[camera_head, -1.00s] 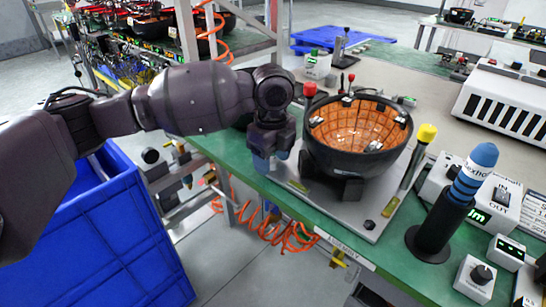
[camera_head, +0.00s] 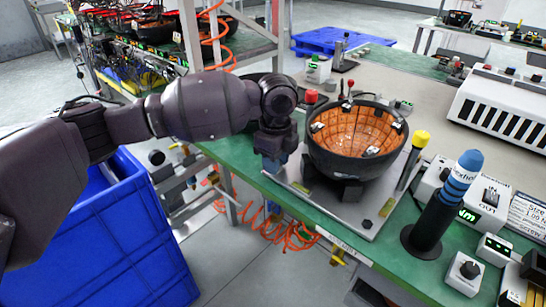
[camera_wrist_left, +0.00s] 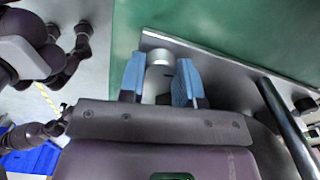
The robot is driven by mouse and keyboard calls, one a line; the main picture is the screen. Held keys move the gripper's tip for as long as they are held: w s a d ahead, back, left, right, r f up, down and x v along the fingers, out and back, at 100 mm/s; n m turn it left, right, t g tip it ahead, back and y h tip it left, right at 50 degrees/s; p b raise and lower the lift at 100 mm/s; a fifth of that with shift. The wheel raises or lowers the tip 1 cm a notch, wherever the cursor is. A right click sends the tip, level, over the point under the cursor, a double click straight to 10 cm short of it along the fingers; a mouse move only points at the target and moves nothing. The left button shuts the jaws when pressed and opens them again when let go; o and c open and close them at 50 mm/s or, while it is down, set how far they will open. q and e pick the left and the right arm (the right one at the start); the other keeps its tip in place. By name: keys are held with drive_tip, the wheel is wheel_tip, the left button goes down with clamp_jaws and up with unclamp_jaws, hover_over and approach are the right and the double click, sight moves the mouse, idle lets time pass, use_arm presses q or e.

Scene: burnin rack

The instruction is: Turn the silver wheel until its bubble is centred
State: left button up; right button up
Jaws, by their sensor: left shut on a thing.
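My left gripper (camera_head: 271,160) points down at the near left corner of the grey base plate (camera_head: 345,215). In the left wrist view, its blue fingers (camera_wrist_left: 159,82) stand on either side of the silver wheel (camera_wrist_left: 160,57) and are shut on it. In the head view the wheel is hidden by the gripper. A dark bowl (camera_head: 336,165) with an orange tiled inside stands on the plate. Small yellowish vials lie on the plate, one near the gripper (camera_head: 301,191) and one at the front right (camera_head: 387,206). Their bubbles are too small to make out. My right gripper is not in view.
A red knob (camera_head: 310,97) and a yellow-topped post (camera_head: 421,138) stand beside the bowl. A blue crate (camera_head: 130,245) is on the floor at the left. An orange hose hangs below the bench edge.

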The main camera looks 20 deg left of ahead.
use_arm(q)
drive_tip(key=shift+s+r+n+p, duration=0.1)
drive_tip(key=shift+r+n+p, duration=0.35)
drive_tip(key=shift+r, duration=0.2)
drive_tip(key=n+p, duration=0.4)
drive_tip(key=p, duration=0.1)
drive_tip(key=shift+d+f+n, duration=0.1)
drive_tip(key=shift+f+n, duration=0.05)
drive_tip(key=shift+n, duration=0.1)
drive_tip(key=shift+n+p, duration=0.4)
drive_tip(key=shift+p, duration=0.1)
drive_tip(key=n+p, duration=0.4)
drive_tip(key=shift+f+n, duration=0.2)
drive_tip(key=shift+n, duration=0.1)
drive_tip(key=n+p, duration=0.2)
drive_tip(key=shift+n, duration=0.3)
drive_tip(key=n+p, duration=0.2)
drive_tip(key=n, duration=0.1)
drive_tip(key=shift+f, duration=0.2)
drive_tip(key=shift+f+n+p, duration=0.1)
drive_tip(key=shift+n+p, duration=0.5)
drive_tip(key=shift+p, duration=0.05)
drive_tip(key=shift+n, duration=0.3)
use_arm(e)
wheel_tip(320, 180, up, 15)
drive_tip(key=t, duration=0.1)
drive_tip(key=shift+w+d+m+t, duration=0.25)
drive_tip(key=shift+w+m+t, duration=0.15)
